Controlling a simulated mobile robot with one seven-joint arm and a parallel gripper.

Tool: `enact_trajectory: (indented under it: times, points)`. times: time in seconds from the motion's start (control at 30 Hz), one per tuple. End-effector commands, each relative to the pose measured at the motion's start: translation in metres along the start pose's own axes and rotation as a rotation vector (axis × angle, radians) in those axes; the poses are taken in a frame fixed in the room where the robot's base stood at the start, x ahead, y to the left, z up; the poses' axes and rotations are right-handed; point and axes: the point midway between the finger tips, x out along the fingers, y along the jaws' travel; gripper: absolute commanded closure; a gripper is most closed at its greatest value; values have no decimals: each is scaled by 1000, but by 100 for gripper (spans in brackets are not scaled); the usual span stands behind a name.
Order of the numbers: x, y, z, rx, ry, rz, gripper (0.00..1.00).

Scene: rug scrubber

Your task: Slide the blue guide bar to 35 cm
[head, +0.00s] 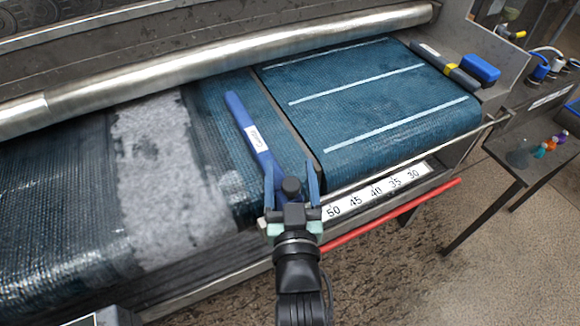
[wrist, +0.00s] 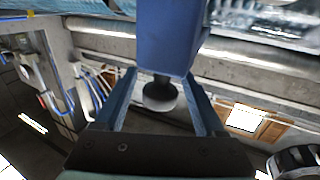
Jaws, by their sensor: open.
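The blue guide bar (head: 244,118), with a white label, lies across the dark blue belt. Its near end reaches the front rail, left of the 50 mark. The white scale (head: 376,192) reads 50, 45, 40, 35, 30 from left to right. My gripper (head: 291,178) is open at the bar's near end, with a dark knob (head: 292,187) between its fingers. In the wrist view the bar's blue end (wrist: 165,38) and the black knob (wrist: 160,95) show between my gripper's open fingers (wrist: 162,85), with gaps on both sides of the knob.
A red rail (head: 395,215) runs below the scale. A metal roller (head: 220,62) spans the back. A grey strip of rug (head: 165,175) lies left of the bar. A blue block (head: 480,69) and a yellow-and-grey tool (head: 445,66) sit at the far right. A side table (head: 535,150) holds small bottles.

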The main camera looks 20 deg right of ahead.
Motion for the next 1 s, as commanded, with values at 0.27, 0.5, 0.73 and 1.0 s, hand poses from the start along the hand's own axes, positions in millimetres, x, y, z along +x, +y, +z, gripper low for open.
enact_trajectory:
  times: [0.27, 0.5, 0.73, 1.0]
  points:
    - [8, 0, 0, -1, 0, 0, 28]
    - [8, 0, 0, -1, 0, 0, 43]
    - [8, 0, 0, -1, 1, 0, 84]
    - [8, 0, 0, -1, 1, 0, 100]
